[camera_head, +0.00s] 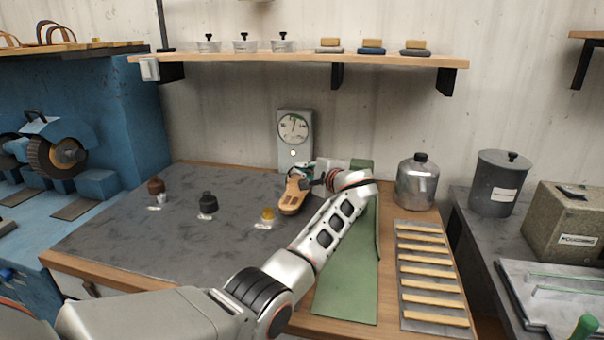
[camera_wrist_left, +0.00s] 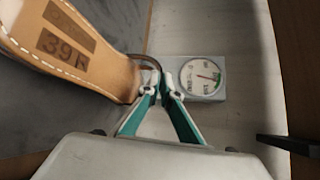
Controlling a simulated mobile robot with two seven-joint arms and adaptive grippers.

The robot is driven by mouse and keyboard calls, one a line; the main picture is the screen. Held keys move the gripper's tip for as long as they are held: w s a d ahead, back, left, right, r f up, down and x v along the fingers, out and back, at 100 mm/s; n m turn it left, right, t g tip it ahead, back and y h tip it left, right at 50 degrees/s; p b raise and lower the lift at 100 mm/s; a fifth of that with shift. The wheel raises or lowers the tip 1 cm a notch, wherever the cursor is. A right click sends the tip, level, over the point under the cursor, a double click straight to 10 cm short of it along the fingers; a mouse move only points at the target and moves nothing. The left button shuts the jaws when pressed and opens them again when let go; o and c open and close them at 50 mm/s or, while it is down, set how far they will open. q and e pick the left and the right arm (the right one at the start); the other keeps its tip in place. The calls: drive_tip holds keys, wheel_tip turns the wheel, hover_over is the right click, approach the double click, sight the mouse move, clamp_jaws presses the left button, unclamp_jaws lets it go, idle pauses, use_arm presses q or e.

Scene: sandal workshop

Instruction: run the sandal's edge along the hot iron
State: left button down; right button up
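The tan sandal (camera_head: 291,193) is held above the dark mat, its toe end toward the front. In the left wrist view its sole (camera_wrist_left: 108,72) shows at the upper left, marked "39 R". My left gripper (camera_head: 309,172) is at the sandal's far end; in the left wrist view its teal fingers (camera_wrist_left: 158,84) close together on a brown strap-like part of the sandal. A grey box with a dial (camera_head: 295,139) stands behind the sandal against the wall; its dial also shows in the left wrist view (camera_wrist_left: 201,76). I cannot make out the hot iron for certain. My right gripper is not in view.
Brown (camera_head: 156,186), black (camera_head: 207,204) and yellow (camera_head: 268,216) small pieces stand on the dark mat (camera_head: 130,230). A green strip (camera_head: 345,290), a slatted rack (camera_head: 427,275) and a metal canister (camera_head: 417,182) are at the right. A shelf (camera_head: 300,58) hangs above.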

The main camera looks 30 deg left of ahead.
use_arm(q)
wheel_tip(320, 180, up, 7)
drive_tip(key=p, duration=0.3)
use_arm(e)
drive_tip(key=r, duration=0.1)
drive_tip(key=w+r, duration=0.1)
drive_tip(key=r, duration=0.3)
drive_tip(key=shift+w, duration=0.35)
use_arm(q)
drive_tip(key=shift+s, duration=0.1)
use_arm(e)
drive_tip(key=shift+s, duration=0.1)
